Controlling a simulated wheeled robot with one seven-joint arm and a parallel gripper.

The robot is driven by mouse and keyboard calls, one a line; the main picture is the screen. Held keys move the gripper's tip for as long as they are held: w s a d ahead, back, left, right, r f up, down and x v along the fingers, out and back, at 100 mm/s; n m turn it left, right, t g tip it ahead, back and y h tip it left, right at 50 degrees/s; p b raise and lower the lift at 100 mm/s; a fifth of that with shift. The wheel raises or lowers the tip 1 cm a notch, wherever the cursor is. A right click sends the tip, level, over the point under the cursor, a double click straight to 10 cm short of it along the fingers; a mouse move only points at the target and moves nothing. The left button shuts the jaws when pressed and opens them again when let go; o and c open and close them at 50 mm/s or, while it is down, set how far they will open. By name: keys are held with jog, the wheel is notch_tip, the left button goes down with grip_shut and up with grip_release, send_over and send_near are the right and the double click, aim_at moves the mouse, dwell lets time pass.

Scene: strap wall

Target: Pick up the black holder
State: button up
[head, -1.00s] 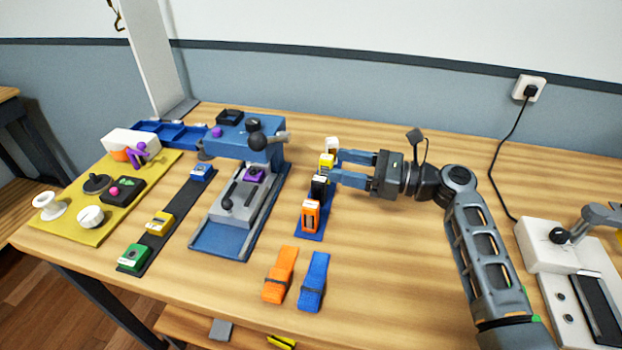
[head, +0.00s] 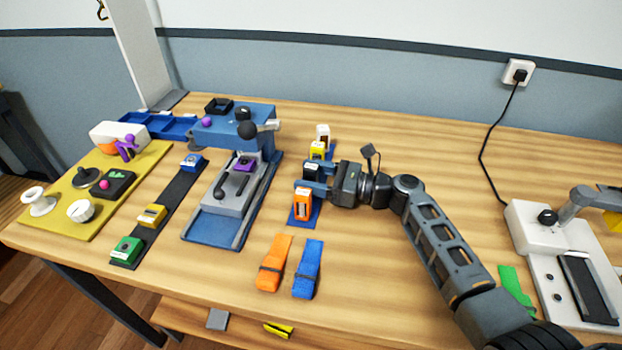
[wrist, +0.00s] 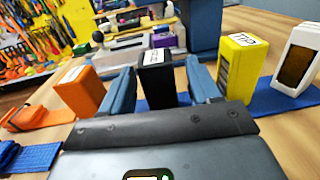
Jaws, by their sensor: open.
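The black holder (head: 311,172) is a small upright block with a white label on top. It stands on a blue strip (head: 294,216) in a row with other holders. In the wrist view the black holder (wrist: 156,80) stands between the two blue fingers of my gripper (wrist: 159,88). In the head view my gripper (head: 317,174) reaches in from the right with a finger on each side of the holder. The gripper is open, and small gaps show beside the holder. The holder's lower part is partly hidden in the head view.
An orange holder (head: 303,204) stands close in front, and a yellow holder (head: 317,150) and a white holder (head: 323,133) stand behind. A blue press (head: 235,125) is to the left. Orange (head: 274,262) and blue (head: 307,268) straps lie in front. The tabletop right of the row is mostly clear.

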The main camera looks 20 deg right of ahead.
jog(key=shift+x, duration=0.95)
jog(key=c, duration=1)
jog(key=shift+c, duration=0.6)
jog(key=shift+r, duration=0.1)
